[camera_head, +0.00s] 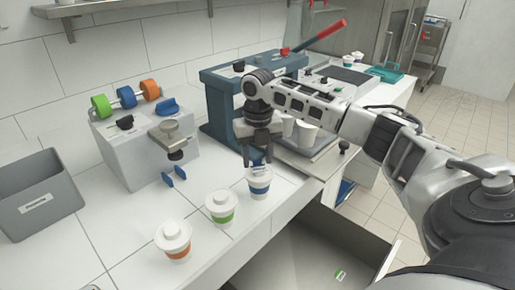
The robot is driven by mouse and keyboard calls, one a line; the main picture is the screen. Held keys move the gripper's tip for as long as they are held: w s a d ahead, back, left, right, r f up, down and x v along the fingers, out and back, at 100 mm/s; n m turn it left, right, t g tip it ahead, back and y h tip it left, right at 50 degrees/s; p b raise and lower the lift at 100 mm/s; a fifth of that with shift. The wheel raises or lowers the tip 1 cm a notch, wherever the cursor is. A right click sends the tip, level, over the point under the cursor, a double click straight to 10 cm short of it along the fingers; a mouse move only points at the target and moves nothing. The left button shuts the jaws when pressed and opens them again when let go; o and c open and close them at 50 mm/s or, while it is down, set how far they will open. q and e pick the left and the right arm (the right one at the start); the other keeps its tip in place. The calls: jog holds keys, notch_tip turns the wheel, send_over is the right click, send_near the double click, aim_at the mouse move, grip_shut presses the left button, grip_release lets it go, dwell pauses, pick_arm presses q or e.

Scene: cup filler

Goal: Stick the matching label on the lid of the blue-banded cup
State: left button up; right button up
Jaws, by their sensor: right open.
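The blue-banded cup (260,187) stands upright on the white counter, with a white lid on it. My right gripper (259,163) points down just above this lid, fingers apart. A small blue patch shows between the fingertips at the top of the lid; I cannot tell whether it is a label. The fingers hide part of the lid. Green (100,105), blue (127,97) and orange (149,89) rolls sit on top of a grey box (150,150). My left gripper is out of view.
A green-banded cup (221,210) and an orange-banded cup (175,250), both lidded, stand to the lower left. A grey bin (42,200) is at the far left. A blue-grey press (220,95) with a red handle (325,32) stands behind my gripper. An open drawer (300,255) lies below the counter.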

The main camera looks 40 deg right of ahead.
jog(key=shift+r, duration=0.25)
notch_tip(320, 180, up, 16)
jog(key=shift+f, duration=0.25)
jog(key=shift+s+d+f, duration=0.1)
dwell(0.4)
